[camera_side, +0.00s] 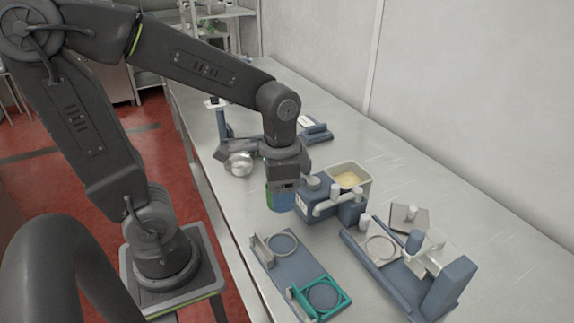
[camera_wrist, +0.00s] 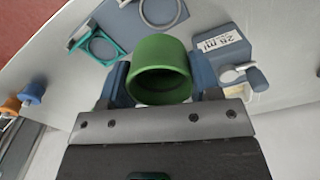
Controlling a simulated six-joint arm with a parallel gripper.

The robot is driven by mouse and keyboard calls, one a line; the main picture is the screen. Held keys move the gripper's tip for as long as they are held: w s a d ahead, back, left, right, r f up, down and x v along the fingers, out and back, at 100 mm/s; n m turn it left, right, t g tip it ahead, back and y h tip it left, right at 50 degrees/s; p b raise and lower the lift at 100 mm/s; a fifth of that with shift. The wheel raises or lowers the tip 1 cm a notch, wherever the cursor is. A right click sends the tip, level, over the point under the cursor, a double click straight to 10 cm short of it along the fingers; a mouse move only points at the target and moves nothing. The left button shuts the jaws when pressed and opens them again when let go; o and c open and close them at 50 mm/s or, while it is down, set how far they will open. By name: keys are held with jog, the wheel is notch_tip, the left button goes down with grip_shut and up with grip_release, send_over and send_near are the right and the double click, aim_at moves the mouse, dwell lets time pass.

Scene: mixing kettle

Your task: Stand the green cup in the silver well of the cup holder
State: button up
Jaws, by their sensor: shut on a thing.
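My gripper (camera_side: 281,204) is shut on the green cup (camera_wrist: 160,62), which sits between its two blue fingers in the wrist view. The cup's open mouth faces the wrist camera. In the side view, only a green strip of the cup (camera_side: 270,196) shows beside the fingers, above the bench. The cup holder (camera_side: 298,268) is a blue-grey plate in front of the gripper. It has a silver well (camera_side: 270,243) at its far end and a green well (camera_side: 344,303) at its near end. In the wrist view, the silver well (camera_wrist: 146,18) is at the top edge and the green well (camera_wrist: 82,45) is to its left.
A blue-grey dispenser block (camera_side: 318,205) stands close to the right of the gripper, with a cream tub (camera_side: 360,190) behind it. A second blue stand (camera_side: 400,280) is at the right. A round silver vessel (camera_side: 238,164) is behind the gripper.

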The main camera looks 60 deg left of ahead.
send_over(282, 245)
jog(key=shift+f, duration=5.35)
jog(key=shift+f, duration=0.75)
jog(key=o, duration=1.2)
notch_tip(282, 245, up, 7)
